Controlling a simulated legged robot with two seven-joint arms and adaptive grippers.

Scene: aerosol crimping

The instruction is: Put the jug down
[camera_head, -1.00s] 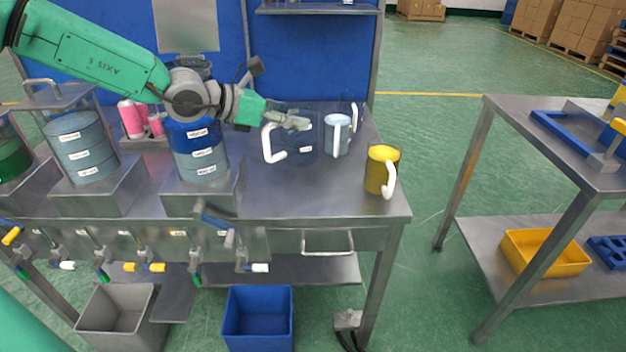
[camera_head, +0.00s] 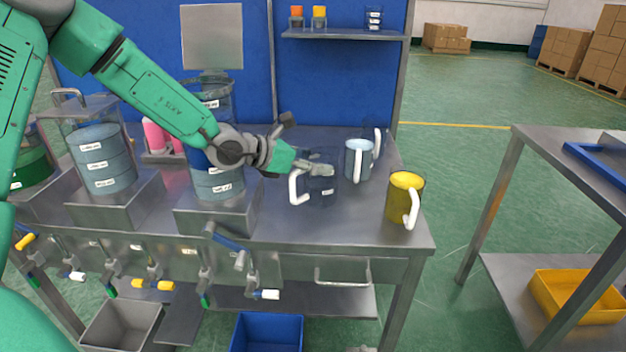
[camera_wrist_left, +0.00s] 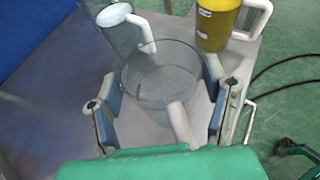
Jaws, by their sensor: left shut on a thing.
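The jug (camera_head: 322,191) is clear and see-through, with a white handle on its left side and a small label. It is upright over the right part of the steel table (camera_head: 285,222), low at the tabletop; I cannot tell whether its base touches. My left gripper (camera_head: 318,168) is shut on this jug. In the left wrist view the clear jug (camera_wrist_left: 160,80) sits between the two blue-padded fingers, its white handle toward my wrist. My right gripper is not in view.
A pale blue-filled jug (camera_head: 357,160) stands behind and right of the held jug, with another clear jug (camera_head: 376,138) behind it. A yellow jug (camera_head: 404,197) stands near the right front corner. Labelled drums on steel stands, such as this one (camera_head: 100,160), fill the left side.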

